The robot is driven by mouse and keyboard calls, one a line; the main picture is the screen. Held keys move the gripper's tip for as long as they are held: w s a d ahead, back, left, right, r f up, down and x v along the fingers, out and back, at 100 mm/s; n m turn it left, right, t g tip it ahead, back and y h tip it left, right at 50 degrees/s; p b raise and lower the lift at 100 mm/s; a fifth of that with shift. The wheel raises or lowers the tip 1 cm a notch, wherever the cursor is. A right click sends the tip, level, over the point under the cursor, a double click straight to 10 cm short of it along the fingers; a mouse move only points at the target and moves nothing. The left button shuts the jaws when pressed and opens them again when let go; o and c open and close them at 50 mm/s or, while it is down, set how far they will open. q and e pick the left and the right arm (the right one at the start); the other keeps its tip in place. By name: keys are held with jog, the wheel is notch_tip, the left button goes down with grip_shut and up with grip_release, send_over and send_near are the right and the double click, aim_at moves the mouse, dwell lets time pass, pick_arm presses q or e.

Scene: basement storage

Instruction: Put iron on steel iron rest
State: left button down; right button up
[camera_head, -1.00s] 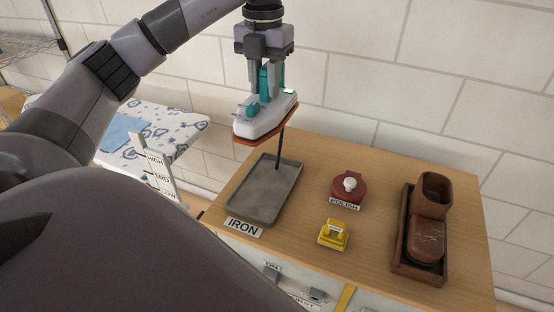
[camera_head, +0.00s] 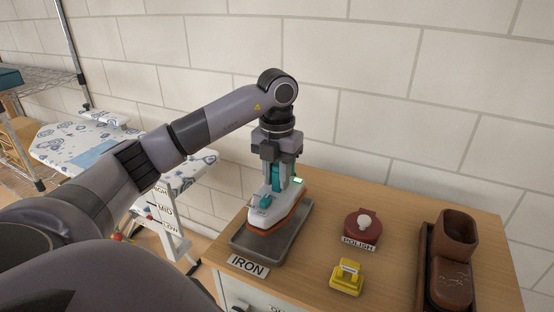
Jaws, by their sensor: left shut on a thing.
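The iron (camera_head: 283,208), white with teal parts and an orange-brown lower edge, is in the grip of my left gripper (camera_head: 275,172). The gripper points down and is shut on the iron's teal handle. The iron is level, over or on the grey steel iron rest (camera_head: 243,240), a shallow tray on the wooden cabinet top behind the IRON label (camera_head: 248,265). I cannot tell whether its sole touches the tray. The iron hides much of the tray. My right gripper does not show.
A tiled wall (camera_head: 370,90) closes the back. A patterned ironing board (camera_head: 75,142) stands at left.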

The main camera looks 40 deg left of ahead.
aim_at(277, 190)
pick_arm(q)
jog(key=shift+w+f, duration=0.1)
jog(key=shift+f, duration=2.3)
jog(key=shift+f, duration=0.1)
jog(key=c, duration=0.9)
grip_release()
jog(key=shift+f, duration=0.1)
notch_tip(277, 190, up, 11)
jog(key=shift+f+p, duration=0.1)
jog(key=shift+p, duration=0.35)
jog(key=shift+r, duration=0.75)
